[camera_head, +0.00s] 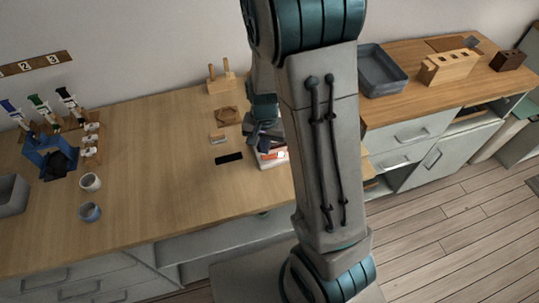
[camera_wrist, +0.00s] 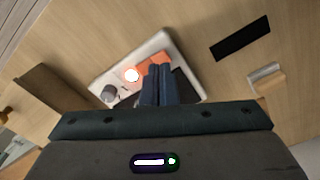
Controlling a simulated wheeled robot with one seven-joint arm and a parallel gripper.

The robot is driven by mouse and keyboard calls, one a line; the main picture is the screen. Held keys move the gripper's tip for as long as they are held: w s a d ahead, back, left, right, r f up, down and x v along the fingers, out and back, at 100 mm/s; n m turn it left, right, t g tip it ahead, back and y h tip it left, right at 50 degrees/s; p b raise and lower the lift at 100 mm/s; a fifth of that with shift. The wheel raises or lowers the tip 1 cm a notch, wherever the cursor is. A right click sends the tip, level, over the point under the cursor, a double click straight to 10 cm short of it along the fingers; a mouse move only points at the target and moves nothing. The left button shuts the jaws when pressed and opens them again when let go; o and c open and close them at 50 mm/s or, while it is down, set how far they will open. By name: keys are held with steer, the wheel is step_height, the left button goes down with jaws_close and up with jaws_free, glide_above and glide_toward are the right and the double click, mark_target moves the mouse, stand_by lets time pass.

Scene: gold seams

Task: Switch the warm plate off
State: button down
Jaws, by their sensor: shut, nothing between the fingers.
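The warm plate (camera_head: 268,162) is a small white device on the wooden bench, partly hidden behind my arm in the head view. In the wrist view the warm plate (camera_wrist: 166,42) shows an orange panel (camera_wrist: 143,66), a bright glowing round spot (camera_wrist: 132,75) with a red rim, and a grey knob (camera_wrist: 109,92) at its left end. A dark area lies on its right side, partly behind my fingers. My gripper (camera_wrist: 159,68) is shut and empty, its fingertips over the orange panel, right of the glowing spot. I cannot tell whether they touch it.
A black strip (camera_head: 229,158) and a small wood-and-white block (camera_head: 218,138) lie left of the plate. A grey tray (camera_head: 382,70) is on the right counter. Bench between cups and strip is clear.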

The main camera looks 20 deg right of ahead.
mark_target(265, 157)
steer(key=shift+f+b, duration=1.05)
steer(key=shift+f, duration=0.25)
stand_by(0.4)
steer(key=shift+r+p, duration=2.9)
steer(key=shift+r, duration=0.65)
